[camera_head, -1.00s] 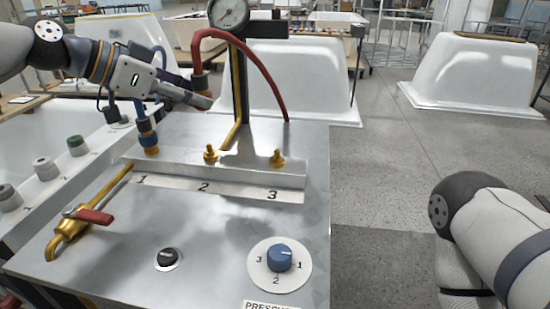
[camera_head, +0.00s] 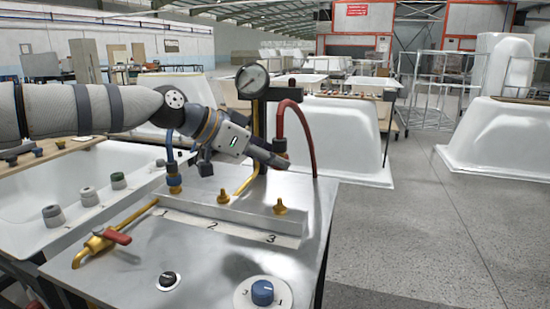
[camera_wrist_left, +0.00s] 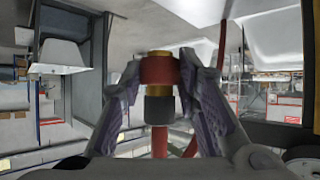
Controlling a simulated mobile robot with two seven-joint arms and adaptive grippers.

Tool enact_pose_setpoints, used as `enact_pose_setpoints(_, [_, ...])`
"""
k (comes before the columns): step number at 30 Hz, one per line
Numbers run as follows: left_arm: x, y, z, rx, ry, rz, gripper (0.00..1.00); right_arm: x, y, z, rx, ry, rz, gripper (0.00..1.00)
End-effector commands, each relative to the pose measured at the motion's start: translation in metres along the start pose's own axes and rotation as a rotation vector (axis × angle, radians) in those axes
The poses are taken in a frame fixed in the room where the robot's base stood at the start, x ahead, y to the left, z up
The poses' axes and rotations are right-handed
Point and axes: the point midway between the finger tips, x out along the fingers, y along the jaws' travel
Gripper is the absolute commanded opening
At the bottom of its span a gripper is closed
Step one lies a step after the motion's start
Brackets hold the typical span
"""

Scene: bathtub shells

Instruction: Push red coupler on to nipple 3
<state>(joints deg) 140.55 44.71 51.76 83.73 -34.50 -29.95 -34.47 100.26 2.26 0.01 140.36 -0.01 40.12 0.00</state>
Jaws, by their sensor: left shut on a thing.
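The red coupler (camera_wrist_left: 159,70), with brass and black bands, is between the fingers of my left gripper in the left wrist view. My left gripper (camera_head: 277,162) is shut on it. In the head view the coupler (camera_head: 280,146) shows just above the fingertips, with the red hose (camera_head: 300,112) arching from it. Brass nipple 3 (camera_head: 280,208) stands bare behind the number 3 on the metal bench. The gripper is above nipple 3 in the picture and apart from it; the depth between them is hard to tell. My right gripper is out of view.
Nipple 2 (camera_head: 222,197) is bare, and a blue coupler (camera_head: 175,185) sits at nipple 1. A red-handled valve (camera_head: 105,238) and a blue selector knob (camera_head: 262,291) are on the bench.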

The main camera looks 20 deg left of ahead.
Motion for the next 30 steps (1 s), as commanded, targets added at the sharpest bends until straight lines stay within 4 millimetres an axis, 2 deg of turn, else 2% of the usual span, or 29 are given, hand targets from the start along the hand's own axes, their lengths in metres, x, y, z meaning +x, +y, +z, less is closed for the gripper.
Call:
enact_pose_setpoints(5, [-0.001, 0.001, -0.001, -0.002, 0.002, -0.007, 0.0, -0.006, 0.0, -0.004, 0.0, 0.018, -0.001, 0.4])
enact_pose_setpoints(12, [0.019, 0.0, 0.029, -0.007, -0.004, -0.004, 0.0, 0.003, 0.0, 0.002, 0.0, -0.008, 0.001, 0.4])
enact_pose_setpoints(18, [0.029, 0.0, 0.045, -0.006, -0.002, -0.004, 0.0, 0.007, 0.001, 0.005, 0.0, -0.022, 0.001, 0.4])
enact_pose_setpoints(30, [0.031, 0.0, 0.048, -0.003, 0.001, -0.006, 0.0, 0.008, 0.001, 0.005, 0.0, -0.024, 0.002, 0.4])
